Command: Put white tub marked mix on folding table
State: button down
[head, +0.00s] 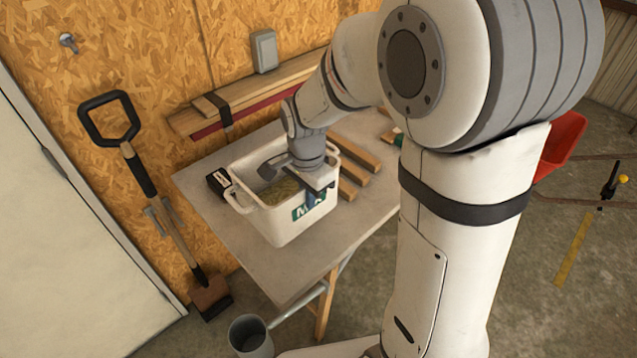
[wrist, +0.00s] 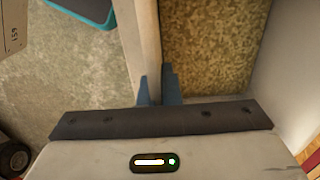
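The white tub (head: 270,222) has a green label with white letters, partly covered by my gripper, and holds a yellowish grainy fill. It is upright over the folding table's grey top (head: 215,215); I cannot tell whether its base touches the top. My gripper (head: 317,190) is at the tub's near right wall, one blue finger showing outside it. In the wrist view, the gripper's blue fingers (wrist: 158,88) stand close on either side of the tub's wall (wrist: 140,30), shut on it. The fill also shows there (wrist: 205,50).
A small black box (head: 218,181) lies left of the tub, and wooden pieces (head: 358,165) lie to its right. Planks (head: 250,90) hang on the wall behind. A shovel (head: 150,190) leans at left. A grey bucket (head: 250,335) stands below the front edge.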

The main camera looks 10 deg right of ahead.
aim_at(309, 227)
notch_tip(309, 227, down, 6)
jog(key=shift+a+f+p, duration=0.1)
jog(key=shift+f+p, duration=0.1)
jog(key=shift+p, duration=0.1)
jog(key=shift+s, duration=0.1)
jog(key=shift+f, duration=0.15)
jog(key=c, duration=1.6)
grip_release()
jog(key=shift+c, duration=0.2)
